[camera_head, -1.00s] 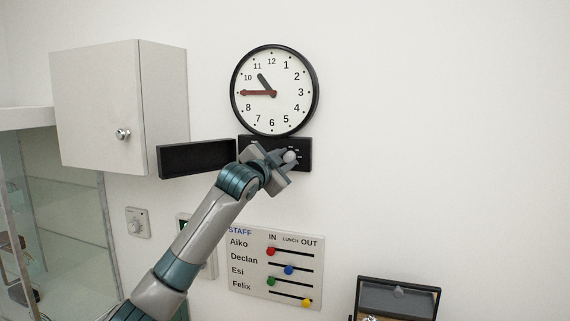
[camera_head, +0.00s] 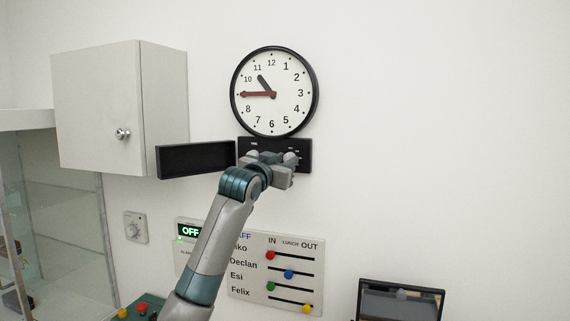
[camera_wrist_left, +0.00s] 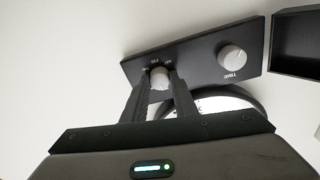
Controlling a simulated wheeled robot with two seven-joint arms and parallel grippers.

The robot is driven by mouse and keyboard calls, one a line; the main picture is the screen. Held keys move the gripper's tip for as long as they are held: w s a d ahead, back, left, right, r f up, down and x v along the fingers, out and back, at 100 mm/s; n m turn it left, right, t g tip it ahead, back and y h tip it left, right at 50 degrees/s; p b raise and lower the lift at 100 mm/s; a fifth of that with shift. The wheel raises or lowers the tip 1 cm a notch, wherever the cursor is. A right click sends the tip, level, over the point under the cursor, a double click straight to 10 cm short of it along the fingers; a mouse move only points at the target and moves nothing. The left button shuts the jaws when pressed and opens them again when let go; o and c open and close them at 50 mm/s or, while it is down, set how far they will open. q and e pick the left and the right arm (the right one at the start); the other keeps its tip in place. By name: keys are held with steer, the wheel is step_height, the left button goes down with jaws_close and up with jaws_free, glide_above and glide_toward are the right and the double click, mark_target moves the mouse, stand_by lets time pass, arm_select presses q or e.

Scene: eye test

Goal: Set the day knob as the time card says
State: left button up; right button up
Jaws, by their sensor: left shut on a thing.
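A black control panel (camera_head: 304,150) sits on the wall right under the round clock (camera_head: 273,120). It also shows in the left wrist view (camera_wrist_left: 195,66). My left gripper (camera_head: 286,163) reaches up to the panel's right half. In the left wrist view my left gripper (camera_wrist_left: 160,82) has its fingers on both sides of the grey day knob (camera_wrist_left: 160,74) and is shut on it. Small labels around this knob are too small to read. The TIME knob (camera_wrist_left: 232,57) is free beside it. No time card is readable. My right gripper is not in view.
An open black flap (camera_head: 196,159) juts left of the panel. A white cabinet (camera_head: 95,105) hangs further left. The wall at right is clear.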

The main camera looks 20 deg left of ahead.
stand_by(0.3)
arm_select(q)
steer(key=o, duration=1)
steer(key=shift+o, duration=0.2)
steer(key=shift+s, duration=0.15)
steer(key=s+a+f+b, duration=0.1)
steer(key=s+b, duration=0.7)
steer(key=s, duration=0.9)
steer(key=shift+a, duration=0.3)
steer(key=shift+f, duration=0.1)
